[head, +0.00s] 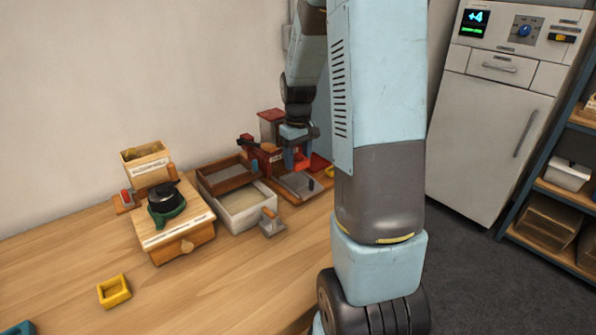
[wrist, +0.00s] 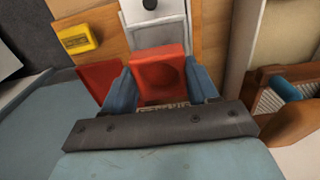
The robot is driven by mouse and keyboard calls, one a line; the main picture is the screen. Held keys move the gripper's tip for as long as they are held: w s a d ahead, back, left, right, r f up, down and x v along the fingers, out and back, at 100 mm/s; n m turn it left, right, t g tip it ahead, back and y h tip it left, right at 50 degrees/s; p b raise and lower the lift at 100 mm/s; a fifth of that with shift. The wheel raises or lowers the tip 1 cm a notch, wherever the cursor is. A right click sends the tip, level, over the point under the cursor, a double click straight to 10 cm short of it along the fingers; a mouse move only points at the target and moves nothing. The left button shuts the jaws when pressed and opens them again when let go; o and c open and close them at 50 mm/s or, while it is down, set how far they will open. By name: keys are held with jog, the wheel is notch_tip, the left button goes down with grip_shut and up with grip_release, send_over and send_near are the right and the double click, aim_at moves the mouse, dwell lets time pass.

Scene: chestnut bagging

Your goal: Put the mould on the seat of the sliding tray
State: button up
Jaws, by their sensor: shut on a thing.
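The sliding tray (wrist: 155,30) is a pale grey plate with a black knob, just beyond the mould in that view. In the head view my gripper (head: 300,162) is low over the back part of the sliding tray (head: 296,182); the mould is small there and hard to make out. The seat is hidden, and I cannot tell whether the mould touches it.
A red press (head: 262,160) stands left of my gripper. A red flat piece (wrist: 102,80) and a yellow mould (wrist: 76,38) lie beside the tray. White and brown bins (head: 240,208), a scraper (head: 270,224) and a wooden box (head: 178,240) stand further left. Another yellow frame (head: 114,291) lies on open table.

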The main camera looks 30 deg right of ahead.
aim_at(298, 181)
jog(key=shift+a+f, duration=0.1)
jog(key=shift+f, duration=2.2)
jog(key=shift+s+f, duration=0.1)
jog(key=shift+f, duration=0.3)
jog(key=o, duration=1.1)
jog(key=shift+s, duration=0.2)
jog(key=shift+o, duration=0.3)
jog(key=r, duration=1.2)
jog(key=shift+w+r, duration=0.3)
jog(key=shift+r, duration=0.1)
